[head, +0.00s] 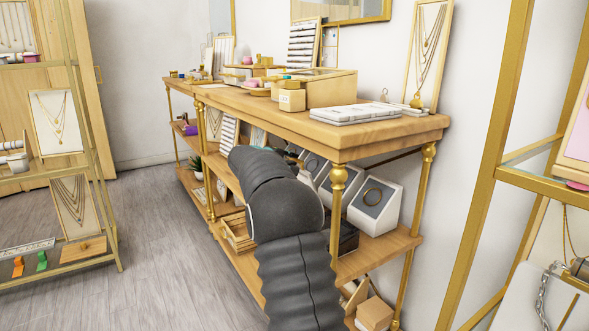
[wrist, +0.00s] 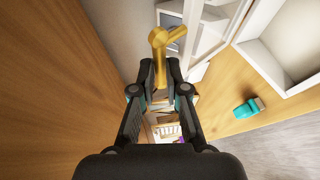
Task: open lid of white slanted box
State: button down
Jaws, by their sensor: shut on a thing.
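White slanted boxes stand in a row on the middle shelf in the head view. The nearest box (head: 376,207) has a slanted front with a grey panel and a gold ring-like piece. In the wrist view a white box (wrist: 209,30) shows at the top, and a larger white-framed one at the upper right. My gripper (wrist: 160,88) is shut on a gold branched piece (wrist: 159,52) that stands up between its fingertips. In the head view my arm hides the gripper.
A wooden table top (head: 330,134) lies above the shelf (head: 385,250), with a gold post (head: 337,215) close to my arm. A teal object (wrist: 245,109) lies on the wood at right in the wrist view. The floor (head: 165,235) at left is clear.

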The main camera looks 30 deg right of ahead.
jog(key=shift+d+r, duration=0.55)
jog(key=shift+d, duration=0.25)
jog(key=shift+d+r, duration=0.55)
jog(key=shift+d, duration=0.25)
jog(key=shift+w, duration=0.1)
jog(key=c, duration=1.5)
grip_release()
jog(key=shift+r, duration=0.1)
jog(key=shift+o, duration=0.2)
jog(key=shift+a, duration=0.2)
jog(key=shift+d+f, duration=0.2)
jog(key=shift+f, duration=0.05)
jog(key=shift+s+a, duration=0.2)
jog(key=v, duration=1.1)
jog(key=shift+a, duration=0.3)
